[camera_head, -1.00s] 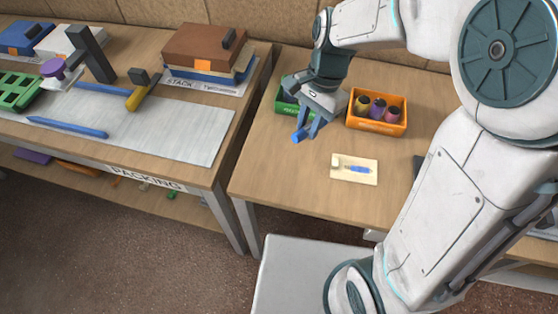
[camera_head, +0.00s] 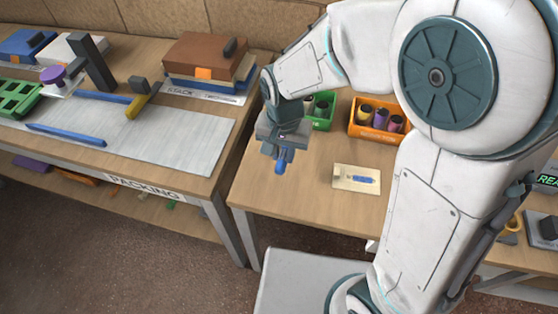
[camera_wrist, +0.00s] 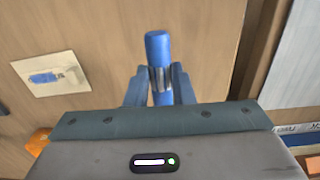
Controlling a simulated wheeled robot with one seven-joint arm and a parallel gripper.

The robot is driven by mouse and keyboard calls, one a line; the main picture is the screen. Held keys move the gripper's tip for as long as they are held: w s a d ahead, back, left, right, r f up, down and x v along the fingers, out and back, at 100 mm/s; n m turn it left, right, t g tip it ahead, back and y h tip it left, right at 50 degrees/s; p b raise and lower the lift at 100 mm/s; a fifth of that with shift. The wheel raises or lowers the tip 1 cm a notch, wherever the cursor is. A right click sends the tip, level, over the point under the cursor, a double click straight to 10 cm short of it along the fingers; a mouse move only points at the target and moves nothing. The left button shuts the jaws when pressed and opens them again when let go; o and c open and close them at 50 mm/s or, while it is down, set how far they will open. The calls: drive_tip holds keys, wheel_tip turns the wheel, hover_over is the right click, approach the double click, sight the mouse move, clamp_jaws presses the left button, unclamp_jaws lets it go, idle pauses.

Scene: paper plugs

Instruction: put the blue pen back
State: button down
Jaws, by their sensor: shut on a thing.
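My gripper (camera_head: 283,157) is shut on the blue pen (camera_head: 280,167), a short, thick blue cylinder, and holds it above the left part of the right-hand table. In the wrist view the pen (camera_wrist: 157,45) sticks out between the two blue fingers of my gripper (camera_wrist: 159,82), with a grey band where they meet it. Part of the pen is hidden by the fingers. A pale card with a blue pen-shaped mark (camera_head: 343,184) lies on the table to the right of my gripper; the card also shows in the wrist view (camera_wrist: 40,86).
A green bin (camera_head: 322,124) and an orange bin (camera_head: 375,133), holding several dark-topped cylinders, stand at the back of the table (camera_head: 300,205). The packing table (camera_head: 200,130) is on the left, with a gap between. The tabletop around the card is clear.

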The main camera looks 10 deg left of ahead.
sight(280, 156)
drive_tip(key=shift+a+f, duration=0.4)
drive_tip(key=shift+a, duration=0.1)
drive_tip(key=shift+f, duration=1.85)
drive_tip(key=c, duration=1.3)
unclamp_jaws()
drive_tip(key=shift+f, duration=0.1)
drive_tip(key=shift+o, duration=0.2)
wheel_tip(280, 156, up, 12)
drive_tip(key=shift+r+p, duration=0.15)
drive_tip(key=shift+p, duration=0.25)
drive_tip(key=s+d+r+t, duration=0.1)
drive_tip(key=s+d+r, duration=0.1)
drive_tip(key=d, duration=0.9)
drive_tip(key=s+d+r+t, duration=0.1)
drive_tip(key=s+d, duration=0.3)
drive_tip(key=d, duration=0.7)
drive_tip(key=shift+s+d+r+n+t, duration=0.2)
drive_tip(key=shift+d+r+n+t, duration=0.1)
drive_tip(key=shift+r, duration=0.05)
